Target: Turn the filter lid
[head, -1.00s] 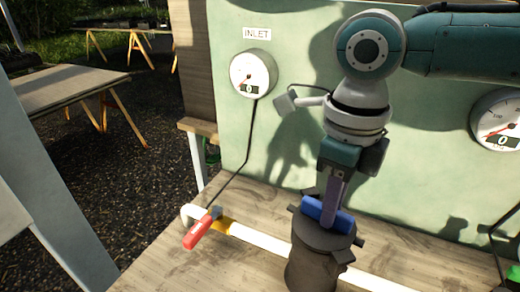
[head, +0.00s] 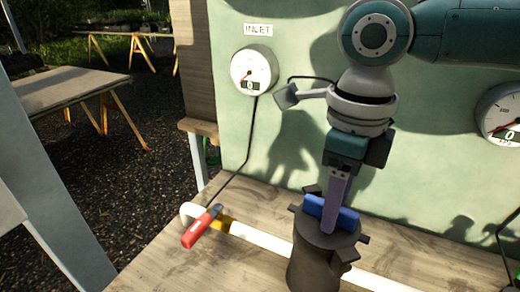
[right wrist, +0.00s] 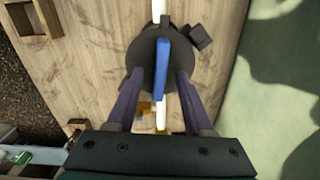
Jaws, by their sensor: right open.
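The filter (head: 314,264) is a dark grey cylinder with a round lugged lid (head: 308,232), standing on the wooden bench. A raised blue bar (head: 347,217) crosses the lid top; it also shows in the right wrist view (right wrist: 162,58). My right gripper (head: 333,222) points down over the lid, with a purple finger in front of the bar in the head view. In the right wrist view its two fingers (right wrist: 159,75) stand on either side of the bar, with gaps between. It is open and holds nothing. My left gripper is not in view.
A white pipe (head: 262,239) with a red-handled valve (head: 201,228) runs along the bench (head: 190,262) to the filter. A green panel (head: 290,60) stands close behind, with an inlet gauge (head: 254,70) and another gauge (head: 500,115) at right.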

